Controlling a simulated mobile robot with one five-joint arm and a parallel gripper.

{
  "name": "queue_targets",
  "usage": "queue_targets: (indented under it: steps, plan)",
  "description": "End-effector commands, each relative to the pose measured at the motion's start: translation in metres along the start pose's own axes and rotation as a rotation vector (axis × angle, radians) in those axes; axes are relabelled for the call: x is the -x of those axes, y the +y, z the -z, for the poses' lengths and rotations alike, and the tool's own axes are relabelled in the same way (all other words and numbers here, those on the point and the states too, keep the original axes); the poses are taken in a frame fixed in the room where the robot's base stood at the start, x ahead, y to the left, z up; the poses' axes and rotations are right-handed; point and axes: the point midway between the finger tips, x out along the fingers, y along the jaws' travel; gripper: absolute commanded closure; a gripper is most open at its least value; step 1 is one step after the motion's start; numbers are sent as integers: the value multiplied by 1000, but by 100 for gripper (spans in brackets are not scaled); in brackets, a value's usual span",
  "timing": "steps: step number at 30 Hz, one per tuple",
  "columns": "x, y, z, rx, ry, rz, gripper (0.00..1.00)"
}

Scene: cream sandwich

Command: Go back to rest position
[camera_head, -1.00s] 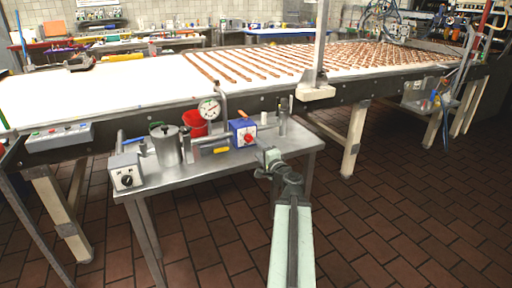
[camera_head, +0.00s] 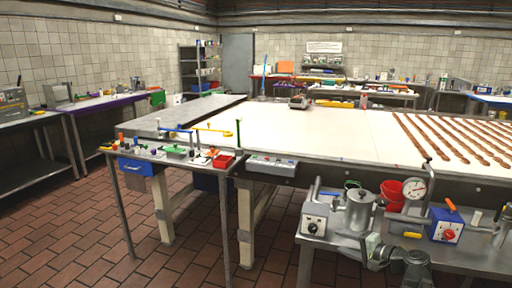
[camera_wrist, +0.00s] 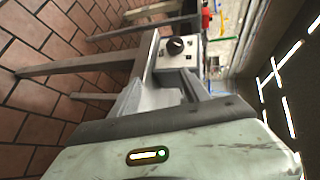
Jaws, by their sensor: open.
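My gripper (camera_head: 366,246) shows at the lower right of the head view, in front of the near edge of a small steel table. It is open and I see nothing held in it. My wrist and part of my arm show just right of it, cut off by the bottom edge. In the wrist view, my own pale green casing fills the bottom, and the fingertips are not clear. A grey control box (camera_wrist: 180,49) with a black knob lies beyond it.
The steel table (camera_head: 475,258) bears a control box (camera_head: 313,226), a metal pot (camera_head: 358,212), a gauge (camera_head: 414,188) and a blue box (camera_head: 445,227). A long conveyor (camera_head: 320,130) with brown strips runs behind. A second small table (camera_head: 135,155) stands left. Tiled floor is free at lower left.

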Motion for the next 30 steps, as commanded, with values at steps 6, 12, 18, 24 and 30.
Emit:
queue_targets:
  steps: [6,12,18,24,30]
  plan:
    - [-73,100,-114,280,-296,-404,46]
    - [-84,165,-178,517,-500,-731,46]
    - [-76,203,-209,715,-621,-1000,46]
    - [-57,180,-214,806,-658,-1132,46]
    - [-44,138,-210,804,-656,-1130,46]
